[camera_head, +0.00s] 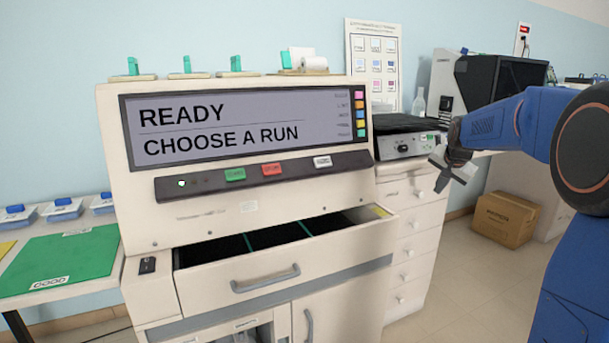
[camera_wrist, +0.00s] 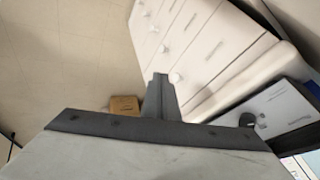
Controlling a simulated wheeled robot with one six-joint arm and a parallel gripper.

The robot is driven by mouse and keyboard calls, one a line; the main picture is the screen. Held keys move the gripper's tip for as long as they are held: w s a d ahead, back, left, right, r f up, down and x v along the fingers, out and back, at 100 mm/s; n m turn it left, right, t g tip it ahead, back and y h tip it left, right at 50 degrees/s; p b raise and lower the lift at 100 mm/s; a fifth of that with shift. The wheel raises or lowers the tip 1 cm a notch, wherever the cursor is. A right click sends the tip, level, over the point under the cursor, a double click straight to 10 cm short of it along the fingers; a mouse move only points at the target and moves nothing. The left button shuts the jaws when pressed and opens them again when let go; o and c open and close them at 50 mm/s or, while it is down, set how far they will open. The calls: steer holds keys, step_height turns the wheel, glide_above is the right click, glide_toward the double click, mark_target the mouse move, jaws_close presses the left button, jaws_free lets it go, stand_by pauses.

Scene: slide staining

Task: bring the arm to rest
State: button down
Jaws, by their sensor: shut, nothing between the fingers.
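My blue arm reaches in from the right edge in the head view. My gripper (camera_head: 441,184) hangs in the air at the right, with its fingers together and nothing held. It is in front of the white drawer cabinet (camera_head: 416,215) and apart from it. In the wrist view my gripper (camera_wrist: 161,80) shows its closed fingers pointing away, with the floor and the cabinet's drawers beyond.
The staining machine (camera_head: 160,232) reads "READY, CHOOSE A RUN"; its top drawer (camera_head: 262,280) stands open. A green mat (camera_head: 62,268) lies on the left table. A cardboard box (camera_head: 504,218) is on the floor, with bare floor (camera_head: 455,290) before it.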

steer(key=s+a+r+n, duration=0.1)
steer(key=s+a, duration=0.3)
steer(key=s, duration=0.2)
steer(key=s+a+n, duration=0.2)
steer(key=s+a, duration=0.1)
steer(key=s, duration=0.4)
steer(key=s+a+f+n, duration=0.2)
steer(key=s+a+f, duration=0.1)
steer(key=s, duration=0.9)
steer(key=s+a+f+n+g+y, duration=0.1)
steer(key=s+a+f+n, duration=0.2)
steer(key=s, duration=0.9)
steer(key=s+a+f+n+g, duration=0.1)
steer(key=s+a+f, duration=0.4)
steer(key=s, duration=0.6)
steer(key=shift+s+f+n, duration=0.4)
steer(key=shift+f+n, duration=0.15)
steer(key=shift+n, duration=0.15)
